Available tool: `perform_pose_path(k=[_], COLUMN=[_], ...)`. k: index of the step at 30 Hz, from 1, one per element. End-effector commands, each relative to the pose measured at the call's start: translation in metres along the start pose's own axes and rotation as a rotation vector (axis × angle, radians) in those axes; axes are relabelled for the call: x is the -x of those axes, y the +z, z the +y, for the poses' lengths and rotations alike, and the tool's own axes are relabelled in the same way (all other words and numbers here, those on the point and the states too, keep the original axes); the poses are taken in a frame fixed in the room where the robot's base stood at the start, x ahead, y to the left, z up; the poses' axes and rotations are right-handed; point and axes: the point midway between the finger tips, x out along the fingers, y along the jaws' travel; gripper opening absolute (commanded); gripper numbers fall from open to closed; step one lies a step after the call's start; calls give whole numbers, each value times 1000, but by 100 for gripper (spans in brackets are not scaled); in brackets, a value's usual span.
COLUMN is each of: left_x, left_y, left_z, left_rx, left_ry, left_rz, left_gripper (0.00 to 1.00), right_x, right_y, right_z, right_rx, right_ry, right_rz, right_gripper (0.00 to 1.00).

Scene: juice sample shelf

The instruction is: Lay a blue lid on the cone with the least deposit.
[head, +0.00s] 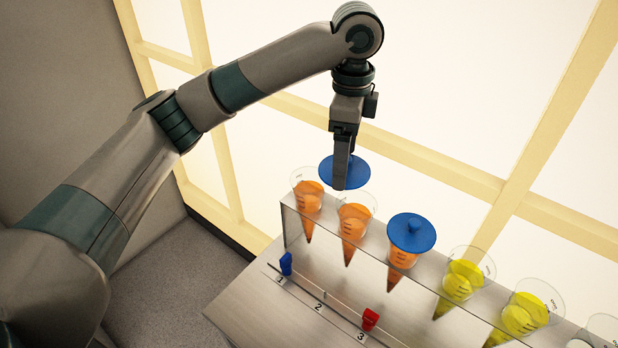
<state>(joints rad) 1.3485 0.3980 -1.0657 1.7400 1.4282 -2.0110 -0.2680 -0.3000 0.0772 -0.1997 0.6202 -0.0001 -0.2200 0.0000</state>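Several clear cones stand in a row in a metal rack. The first (308,197), second (354,222) and third (400,262) hold orange juice. Farther right, cones with yellow juice (459,281) follow. Deposit in the tips is too small to compare. A blue lid with a knob (411,236) lies on the third cone. My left gripper (341,186) is shut on another blue lid (361,172), held above the first and second cones, nearer the second. Its fingers hide that lid's middle. My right gripper is not in view.
The rack's metal top edge (292,203) runs diagonally to the lower right. In front lies a strip numbered 1, 2 and 3, with a blue marker (286,264) at 1 and a red marker (370,319) at 3. A bright framed window stands behind.

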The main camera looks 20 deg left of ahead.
Motion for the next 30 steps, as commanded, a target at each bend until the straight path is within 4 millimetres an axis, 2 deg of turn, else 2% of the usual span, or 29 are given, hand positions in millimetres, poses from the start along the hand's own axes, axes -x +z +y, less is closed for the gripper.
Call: perform_pose_path(k=[7, 11, 24, 30], left_x=[-2, -7, -50, -66], left_y=[2, 11, 71, 88], left_z=[-2, -8, -57, -72], left_rx=[3, 5, 7, 4], left_ry=[0, 2, 3, 1], left_rz=[0, 1, -1, 1], left_gripper=[57, 57, 57, 57], right_x=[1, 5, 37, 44], right_y=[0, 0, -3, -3], right_z=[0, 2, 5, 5], right_rx=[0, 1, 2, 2], right_ry=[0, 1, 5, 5], right_rz=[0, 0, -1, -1], right_gripper=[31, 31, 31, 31])
